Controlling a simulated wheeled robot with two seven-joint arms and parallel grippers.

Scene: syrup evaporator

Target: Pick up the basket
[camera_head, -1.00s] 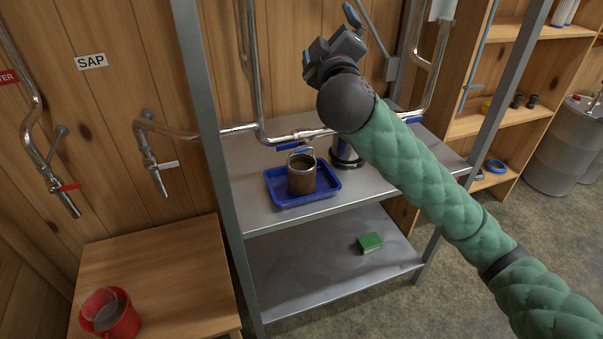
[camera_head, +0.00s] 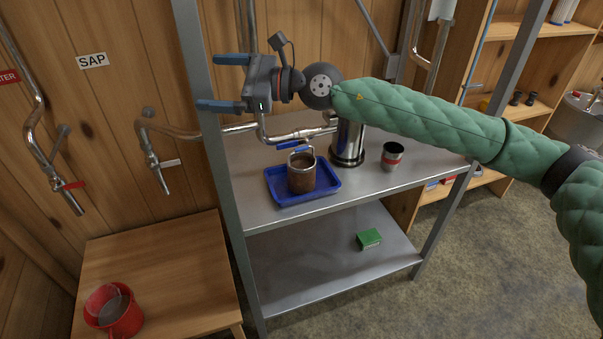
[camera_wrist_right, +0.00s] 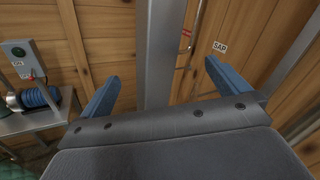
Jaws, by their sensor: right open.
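A small brown and metal cylindrical basket (camera_head: 301,174) with a raised wire handle stands upright in a blue tray (camera_head: 330,190) on the upper metal shelf. My right gripper (camera_head: 222,82) is open and empty, with its blue fingers pointing left. In the head view it appears above and left of the basket, in front of the shelf's left post. In the right wrist view my open fingers (camera_wrist_right: 160,75) have nothing between them but the background post and wood wall. The basket is not in the wrist view. My left gripper is not in view.
A green box (camera_head: 369,238) lies on the lower shelf (camera_head: 310,275). A red bucket (camera_head: 116,315) stands lower left.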

